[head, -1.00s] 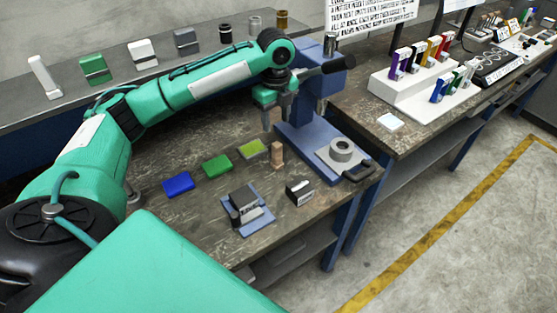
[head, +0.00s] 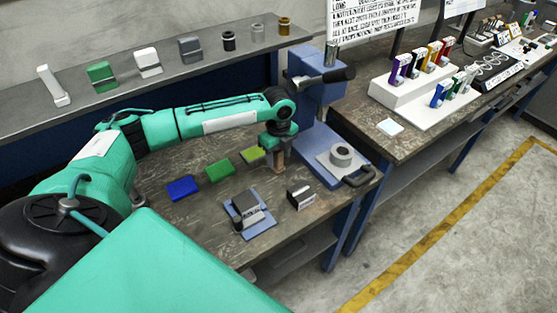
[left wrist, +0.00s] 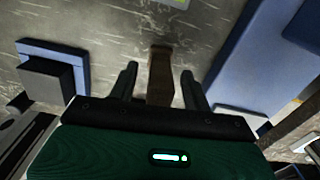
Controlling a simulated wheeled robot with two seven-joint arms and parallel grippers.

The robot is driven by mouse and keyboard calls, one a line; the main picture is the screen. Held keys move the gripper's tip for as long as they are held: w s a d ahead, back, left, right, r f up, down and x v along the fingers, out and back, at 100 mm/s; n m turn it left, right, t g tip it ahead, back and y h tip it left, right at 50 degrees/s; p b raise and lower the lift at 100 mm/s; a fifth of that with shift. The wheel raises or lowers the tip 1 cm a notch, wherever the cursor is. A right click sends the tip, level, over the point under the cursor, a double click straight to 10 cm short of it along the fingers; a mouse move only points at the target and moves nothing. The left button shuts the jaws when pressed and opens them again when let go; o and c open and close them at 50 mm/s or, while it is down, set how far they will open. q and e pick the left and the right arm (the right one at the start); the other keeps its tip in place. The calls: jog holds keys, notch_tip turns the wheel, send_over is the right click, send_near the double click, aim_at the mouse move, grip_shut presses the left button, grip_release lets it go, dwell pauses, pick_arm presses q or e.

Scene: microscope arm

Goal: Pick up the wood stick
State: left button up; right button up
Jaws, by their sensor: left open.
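The wood stick (head: 278,167) stands upright on the workbench, mostly hidden behind my left gripper (head: 279,154) in the head view. In the left wrist view the brown wood stick (left wrist: 161,74) lies between the two dark fingers, with a gap on each side. My left gripper is open around it and points down. My right gripper is in neither view.
Blue (head: 182,187), green (head: 219,170) and yellow-green (head: 251,154) pads lie left of the stick. A blue press-like stand (head: 316,139) rises close behind and right. A small block on a blue base (head: 247,215) and a black-and-white block (head: 301,196) sit in front.

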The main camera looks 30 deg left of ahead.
pick_arm(q)
jog(key=c, duration=1.1)
jog(key=shift+o, duration=0.2)
jog(key=shift+r, duration=0.1)
notch_tip(320, 180, up, 20)
jog(key=b, duration=0.3)
